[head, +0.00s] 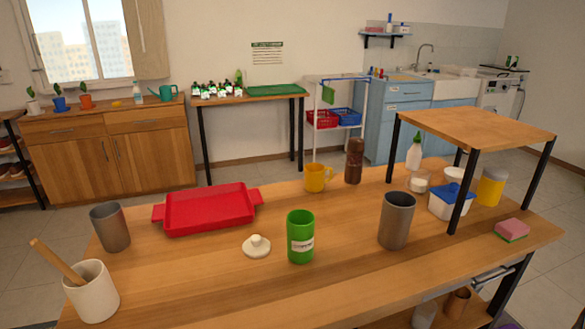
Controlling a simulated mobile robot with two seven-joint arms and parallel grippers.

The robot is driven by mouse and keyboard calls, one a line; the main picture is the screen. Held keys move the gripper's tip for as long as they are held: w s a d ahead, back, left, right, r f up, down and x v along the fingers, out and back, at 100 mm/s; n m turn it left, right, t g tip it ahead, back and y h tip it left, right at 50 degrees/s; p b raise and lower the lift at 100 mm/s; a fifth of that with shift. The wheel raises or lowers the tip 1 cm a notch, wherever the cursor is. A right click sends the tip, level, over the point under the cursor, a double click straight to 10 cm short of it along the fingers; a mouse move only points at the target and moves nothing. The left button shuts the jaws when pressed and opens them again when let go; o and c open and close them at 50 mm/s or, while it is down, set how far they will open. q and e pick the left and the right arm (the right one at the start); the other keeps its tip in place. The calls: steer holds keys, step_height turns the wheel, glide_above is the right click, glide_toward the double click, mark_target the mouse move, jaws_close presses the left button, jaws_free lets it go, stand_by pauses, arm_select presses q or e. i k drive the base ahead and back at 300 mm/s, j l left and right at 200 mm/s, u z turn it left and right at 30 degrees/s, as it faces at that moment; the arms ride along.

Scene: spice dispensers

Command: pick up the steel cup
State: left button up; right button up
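Two grey metallic cups stand upright on the wooden table in the head view. One is a shorter, wider-mouthed grey cup (111,228) near the left edge. The other is a taller dark grey cup (396,222) right of the middle, left of the small raised shelf. Both look like steel, and I cannot tell for sure which one the task names. Nothing touches either cup. Neither of my grippers is in view.
A red tray (207,210), a green canister (300,238), a white lid (256,246), a yellow mug (317,178) and a brown grinder (354,161) stand between the cups. A white crock (93,293) holds a wooden handle at front left. A raised shelf (478,128) covers the right end.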

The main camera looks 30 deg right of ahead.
mark_target(399, 207)
steer(key=z, duration=1.7)
